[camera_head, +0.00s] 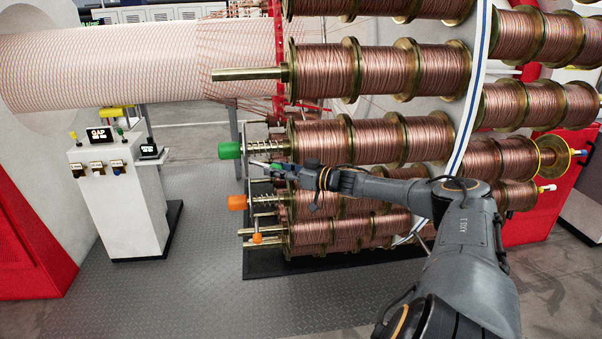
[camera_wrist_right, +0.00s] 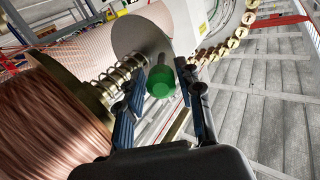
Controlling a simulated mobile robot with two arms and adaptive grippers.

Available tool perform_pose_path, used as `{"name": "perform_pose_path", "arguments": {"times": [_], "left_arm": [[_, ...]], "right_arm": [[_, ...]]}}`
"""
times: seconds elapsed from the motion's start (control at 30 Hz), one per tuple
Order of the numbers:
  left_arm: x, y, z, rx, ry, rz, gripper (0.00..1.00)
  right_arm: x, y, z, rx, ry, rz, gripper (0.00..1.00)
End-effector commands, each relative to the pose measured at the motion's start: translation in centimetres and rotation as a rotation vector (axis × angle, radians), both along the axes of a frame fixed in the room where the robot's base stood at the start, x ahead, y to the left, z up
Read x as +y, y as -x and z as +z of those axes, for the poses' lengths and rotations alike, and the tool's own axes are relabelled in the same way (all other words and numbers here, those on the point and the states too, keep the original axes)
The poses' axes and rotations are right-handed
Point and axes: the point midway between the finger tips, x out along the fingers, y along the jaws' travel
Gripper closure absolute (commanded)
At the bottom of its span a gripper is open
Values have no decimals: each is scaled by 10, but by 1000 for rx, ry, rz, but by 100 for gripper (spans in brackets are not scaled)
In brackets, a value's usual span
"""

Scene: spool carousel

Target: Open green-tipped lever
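The green tip (camera_head: 229,150) is a short cylinder on the end of a spool shaft, to the left of the copper spools, with a spring (camera_head: 265,145) behind it. My right gripper (camera_head: 258,165) is just right of and slightly below the green tip in the head view. In the right wrist view, the green tip (camera_wrist_right: 160,82) shows between the two dark fingers of my right gripper (camera_wrist_right: 162,78), which are apart. I cannot tell whether either finger touches it. My left gripper is not in view.
An orange tip (camera_head: 237,202) sits on the shaft below. Copper spools (camera_head: 375,141) fill the rack on the right. A bare brass shaft (camera_head: 245,74) sticks out above. A white console (camera_head: 118,205) stands to the left, with open floor (camera_head: 200,285) in front.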

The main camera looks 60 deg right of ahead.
Motion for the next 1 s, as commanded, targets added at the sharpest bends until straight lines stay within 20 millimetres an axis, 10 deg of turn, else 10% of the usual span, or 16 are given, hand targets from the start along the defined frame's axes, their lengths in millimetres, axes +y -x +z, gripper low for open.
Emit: {"name": "perform_pose_path", "arguments": {"times": [1.0], "left_arm": [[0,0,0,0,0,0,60]], "right_arm": [[-11,77,4,1,2,-1,64]]}}
